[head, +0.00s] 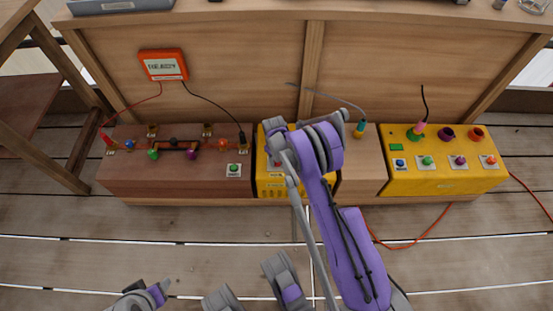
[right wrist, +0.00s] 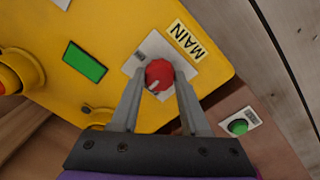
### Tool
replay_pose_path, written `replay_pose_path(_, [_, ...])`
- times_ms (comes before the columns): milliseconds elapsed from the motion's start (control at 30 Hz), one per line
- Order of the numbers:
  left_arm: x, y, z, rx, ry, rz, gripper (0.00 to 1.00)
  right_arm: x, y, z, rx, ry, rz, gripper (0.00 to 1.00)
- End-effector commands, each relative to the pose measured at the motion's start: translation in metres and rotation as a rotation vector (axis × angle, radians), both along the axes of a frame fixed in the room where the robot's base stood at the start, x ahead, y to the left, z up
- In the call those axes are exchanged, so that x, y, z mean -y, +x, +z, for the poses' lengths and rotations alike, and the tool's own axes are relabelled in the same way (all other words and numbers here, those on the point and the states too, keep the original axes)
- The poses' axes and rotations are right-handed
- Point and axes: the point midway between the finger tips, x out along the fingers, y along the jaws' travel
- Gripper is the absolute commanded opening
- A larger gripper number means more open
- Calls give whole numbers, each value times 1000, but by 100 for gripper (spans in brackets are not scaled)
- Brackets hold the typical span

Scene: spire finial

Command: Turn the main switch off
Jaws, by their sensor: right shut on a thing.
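The main switch is a red round knob (right wrist: 159,73) on a pale square plate beside a yellow "MAIN" label (right wrist: 185,40), on the yellow box (right wrist: 45,115) in the right wrist view. A white mark shows on the knob's lower left edge. My right gripper (right wrist: 160,82) has a finger on each side of the knob and is shut on it. In the head view my right arm reaches down to the middle yellow box (head: 262,184) and mostly covers the switch. My left gripper (head: 164,287) is low at the left, away from the bench; its finger opening is unclear.
A green rectangle (right wrist: 85,62) is on the box near the switch. A green button (right wrist: 238,126) sits on the neighbouring brown box. The right yellow box (head: 440,180) holds several buttons and sockets.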

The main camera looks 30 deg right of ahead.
Motion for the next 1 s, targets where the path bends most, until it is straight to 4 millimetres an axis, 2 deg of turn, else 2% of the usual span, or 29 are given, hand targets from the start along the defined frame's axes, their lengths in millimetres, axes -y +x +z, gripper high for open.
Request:
replay_pose_path(567, [0, 0, 0, 0, 0, 0, 50, 1, 0, 0, 2, -1, 30, 0])
replay_pose_path(600, [0, 0, 0, 0, 0, 0, 50, 0, 0, 0, 2, -1, 30, 51])
replay_pose_path(700, [0, 0, 0, 0, 0, 0, 50, 0, 0, 0, 2, -1, 30, 69])
replay_pose_path(733, [0, 0, 0, 0, 0, 0, 50, 0, 0, 0, 1, -1, 30, 74])
replay_pose_path(767, [0, 0, 0, 0, 0, 0, 50, 0, 0, 0, 1, -1, 29, 75])
replay_pose_path(1000, [0, 0, 0, 0, 0, 0, 50, 0, 0, 0, 1, 0, 29, 75])
